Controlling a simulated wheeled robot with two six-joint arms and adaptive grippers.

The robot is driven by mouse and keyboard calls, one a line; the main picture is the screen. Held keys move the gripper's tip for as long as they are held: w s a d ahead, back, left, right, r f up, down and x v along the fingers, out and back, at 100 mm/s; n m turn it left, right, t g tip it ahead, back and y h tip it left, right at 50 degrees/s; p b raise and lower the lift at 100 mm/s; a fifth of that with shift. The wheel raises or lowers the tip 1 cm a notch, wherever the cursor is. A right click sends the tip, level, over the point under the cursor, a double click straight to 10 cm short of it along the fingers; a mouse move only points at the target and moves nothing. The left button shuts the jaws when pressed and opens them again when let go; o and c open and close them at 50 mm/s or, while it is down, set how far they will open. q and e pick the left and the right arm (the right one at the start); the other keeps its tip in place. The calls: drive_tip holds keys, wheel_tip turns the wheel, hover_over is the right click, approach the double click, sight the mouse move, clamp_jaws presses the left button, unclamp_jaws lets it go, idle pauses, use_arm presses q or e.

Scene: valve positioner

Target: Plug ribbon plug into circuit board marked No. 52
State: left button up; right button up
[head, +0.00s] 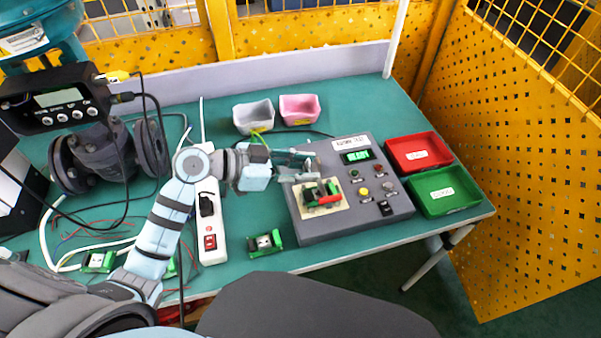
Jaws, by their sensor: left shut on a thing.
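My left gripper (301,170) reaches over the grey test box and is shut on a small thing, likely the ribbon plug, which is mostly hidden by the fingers. It is just behind a green circuit board (312,194) with dark and red parts, on a beige pad on top of the box. I cannot tell whether the held thing touches this board. Other green boards lie on the table: one in front of the box (265,244), one at the left (98,261). The number 52 is not readable on any board. My right gripper is not in view.
The grey test box (345,223) has buttons and a lit display. Red (418,141) and green (446,208) trays stand right of it; grey and pink (300,107) bins stand behind. A white power strip (208,220) lies under my left arm. The valve positioner (60,100) and loose cables fill the left.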

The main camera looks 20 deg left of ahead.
use_arm(q)
drive_tip(key=shift+w+d+f, duration=0.2)
drive_tip(key=shift+w+f, duration=0.1)
drive_tip(key=shift+f, duration=0.05)
drive_tip(key=shift+w+a+f+b, duration=0.1)
drive_tip(key=shift+w+f+b, duration=0.1)
drive_tip(key=shift+f+b, duration=0.3)
drive_tip(key=shift+w+a+f+b, duration=0.1)
drive_tip(key=shift+w+f+b, duration=0.1)
drive_tip(key=shift+f+b, duration=0.3)
drive_tip(key=f+b, duration=0.1)
drive_tip(key=b, duration=0.1)
drive_tip(key=f+b, duration=0.2)
drive_tip(key=b, duration=0.1)
drive_tip(key=shift+s, duration=0.35)
drive_tip(key=shift+f+b, duration=0.3)
drive_tip(key=shift+w+f, duration=0.1)
drive_tip(key=shift+f, duration=0.75)
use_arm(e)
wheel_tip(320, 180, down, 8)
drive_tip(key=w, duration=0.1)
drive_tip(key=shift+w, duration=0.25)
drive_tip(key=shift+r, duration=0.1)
use_arm(q)
drive_tip(key=shift+p, duration=0.3)
drive_tip(key=shift+f, duration=0.2)
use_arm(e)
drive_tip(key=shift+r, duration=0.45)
